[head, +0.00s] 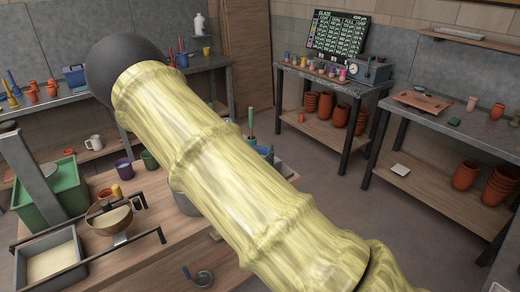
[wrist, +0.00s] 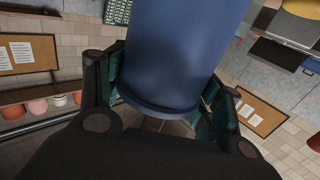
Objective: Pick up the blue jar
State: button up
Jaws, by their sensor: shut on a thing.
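In the wrist view a blue jar (wrist: 172,50) fills the upper middle. My gripper (wrist: 165,92) has its dark fingers with green pads on both sides of the jar, shut on it. The jar's rounded end is toward the wrist, and its other end is cut off by the top of the frame. What lies behind the jar is mostly room background, so it appears held clear of a surface. In the head view my arm covers the middle, and neither the gripper nor the held jar can be made out.
A wooden bench (head: 150,215) with a green bin (head: 62,195), a grey tray (head: 50,262) and a bowl (head: 108,217) is at left. A table (head: 335,78) with small coloured pots stands at the back. Another table (head: 450,130) is at right. Open floor (head: 400,230) lies before it.

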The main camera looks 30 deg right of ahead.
jog(key=shift+r+v, duration=0.15)
jog(key=shift+v, duration=1.25)
jog(key=shift+r+v, duration=0.15)
jog(key=shift+v, duration=1.3)
jog(key=shift+s+a, duration=0.1)
